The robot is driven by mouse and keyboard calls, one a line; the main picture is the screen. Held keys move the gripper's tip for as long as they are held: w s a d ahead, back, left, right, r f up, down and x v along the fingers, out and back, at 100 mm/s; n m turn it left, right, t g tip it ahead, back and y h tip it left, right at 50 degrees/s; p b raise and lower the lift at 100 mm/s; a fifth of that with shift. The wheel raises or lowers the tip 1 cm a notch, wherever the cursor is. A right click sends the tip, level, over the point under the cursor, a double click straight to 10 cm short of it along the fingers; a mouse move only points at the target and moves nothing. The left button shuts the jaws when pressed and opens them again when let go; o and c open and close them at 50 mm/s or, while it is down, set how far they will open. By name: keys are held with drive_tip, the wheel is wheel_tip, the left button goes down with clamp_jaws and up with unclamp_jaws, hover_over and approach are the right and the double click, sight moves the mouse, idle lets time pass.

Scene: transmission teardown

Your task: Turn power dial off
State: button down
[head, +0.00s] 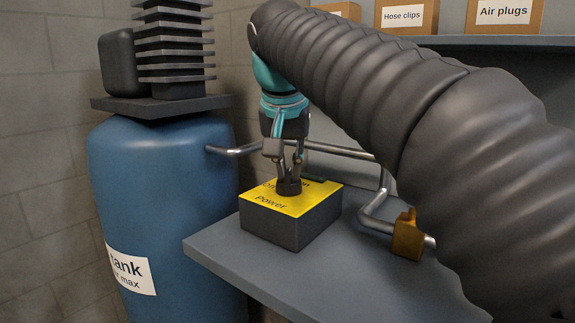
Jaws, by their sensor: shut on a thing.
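The power dial (289,187) is a dark round knob on top of a dark box with a yellow label plate (316,200). The label reads "Power", with "Off" and another word, partly hidden, along the far edge. The box (273,229) sits on a grey shelf. My gripper (288,173) points down from above, its fingers closed around the dial. The dial's pointer direction cannot be made out.
A blue tank (160,190) with dark finned machinery (175,50) stands at the left. A metal pipe (340,151) runs behind the box to a brass-coloured fitting (408,236) at right. The grey shelf (300,278) is bare in front. Labelled boxes (407,16) stand on an upper shelf.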

drive_tip(key=shift+n, duration=0.4)
drive_tip(key=n, duration=0.1)
drive_tip(key=n+y, duration=0.1)
drive_tip(key=n, duration=0.1)
drive_tip(key=n+y, duration=0.1)
drive_tip(key=shift+w+d+n, duration=0.1)
drive_tip(key=shift+d+n, duration=0.2)
drive_tip(key=n+g+y, duration=0.1)
drive_tip(key=n, duration=0.2)
drive_tip(key=n+y, duration=0.1)
drive_tip(key=n, duration=0.2)
drive_tip(key=shift+w+d+g, duration=0.15)
drive_tip(key=shift+g, duration=0.25)
drive_tip(key=shift+n, duration=0.4)
drive_tip(key=c, duration=1.2)
unclamp_jaws()
